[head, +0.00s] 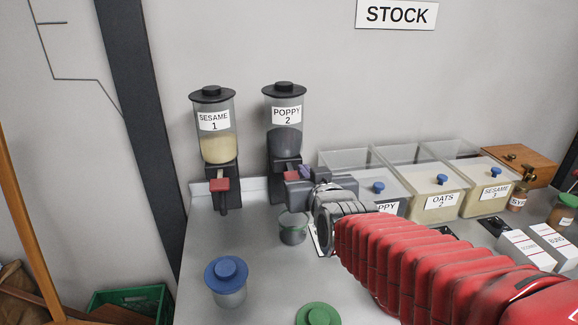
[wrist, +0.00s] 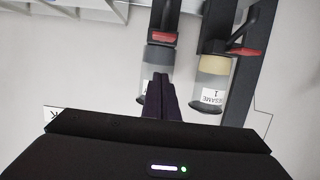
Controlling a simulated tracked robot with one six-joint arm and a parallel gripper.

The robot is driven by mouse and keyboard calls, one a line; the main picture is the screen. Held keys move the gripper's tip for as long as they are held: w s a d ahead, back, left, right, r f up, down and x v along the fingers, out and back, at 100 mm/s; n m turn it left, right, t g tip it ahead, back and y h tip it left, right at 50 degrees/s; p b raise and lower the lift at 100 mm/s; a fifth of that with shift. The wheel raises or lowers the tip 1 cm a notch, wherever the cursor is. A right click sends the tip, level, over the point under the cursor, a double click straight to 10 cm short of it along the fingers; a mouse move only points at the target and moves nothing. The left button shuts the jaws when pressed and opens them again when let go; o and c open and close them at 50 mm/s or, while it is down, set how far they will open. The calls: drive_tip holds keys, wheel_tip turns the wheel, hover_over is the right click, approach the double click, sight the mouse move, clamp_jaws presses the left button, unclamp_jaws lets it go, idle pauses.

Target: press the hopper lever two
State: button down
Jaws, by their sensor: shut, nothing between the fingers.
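Hopper two (head: 285,114), labelled POPPY 2, is mounted on the wall with dark seed in it. It also shows upside down in the wrist view (wrist: 159,60). My gripper is at the front of hopper two's lower part. In the wrist view its dark fingers (wrist: 158,92) are together and empty, overlapping the hopper's container. I cannot tell whether they touch anything.
Hopper one (head: 215,125), SESAME 1, with its red lever (head: 219,184), stands to the left. A small grey cup (head: 293,234) stands below hopper two. A blue-lidded jar (head: 228,283) and green lid (head: 318,315) are in front. Clear bins (head: 442,201) line the right.

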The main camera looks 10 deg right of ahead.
hover_over(296, 176)
drive_tip(key=f+v, duration=0.1)
drive_tip(key=v, duration=0.2)
drive_tip(key=shift+f, duration=0.95)
drive_tip(key=f, duration=0.4)
drive_tip(key=shift+a+f, duration=0.1)
drive_tip(key=shift+a, duration=0.1)
